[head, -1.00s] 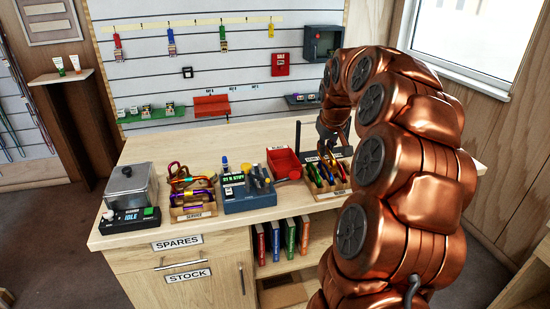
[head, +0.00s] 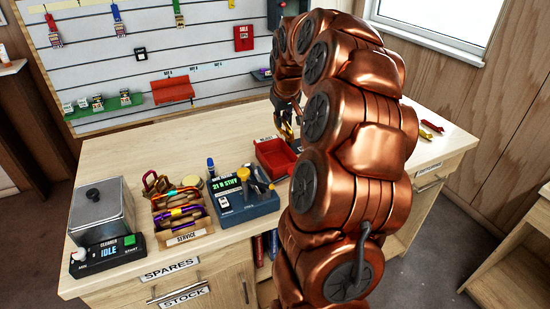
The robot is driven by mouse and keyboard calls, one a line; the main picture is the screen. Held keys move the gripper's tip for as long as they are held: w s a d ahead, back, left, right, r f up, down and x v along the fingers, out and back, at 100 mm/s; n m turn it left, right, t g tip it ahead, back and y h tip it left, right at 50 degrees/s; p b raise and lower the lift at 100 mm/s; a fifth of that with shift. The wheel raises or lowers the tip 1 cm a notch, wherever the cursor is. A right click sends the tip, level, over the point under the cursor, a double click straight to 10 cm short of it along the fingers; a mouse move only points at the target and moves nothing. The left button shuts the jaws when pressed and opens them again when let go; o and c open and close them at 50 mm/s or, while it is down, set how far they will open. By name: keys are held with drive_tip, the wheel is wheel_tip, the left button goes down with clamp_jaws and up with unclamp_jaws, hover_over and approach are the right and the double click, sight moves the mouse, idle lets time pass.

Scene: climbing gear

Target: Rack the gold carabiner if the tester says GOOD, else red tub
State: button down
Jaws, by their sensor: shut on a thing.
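My gripper (head: 287,122) is at the end of my copper arm, above the counter behind the right side of the red tub. It is shut on a small gold piece, which looks like the gold carabiner (head: 289,130); my arm hides part of it. The red tub (head: 270,151) stands on the counter, just in front of the gripper. A blue unit (head: 250,206) has a lit green display whose small text I cannot read surely; I see no clear GOOD.
The cleaner (head: 108,254) reads IDLE at the left, by a metal box (head: 101,210). My arm hides the counter right of the tub. Red and yellow pieces (head: 430,130) lie at the far right. The counter's back left is clear.

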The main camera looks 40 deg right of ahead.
drive_tip(key=shift+f, duration=2.1)
drive_tip(key=c, duration=1.2)
unclamp_jaws()
drive_tip(key=shift+o, duration=0.2)
drive_tip(key=shift+r, duration=0.1)
drive_tip(key=v, duration=1.2)
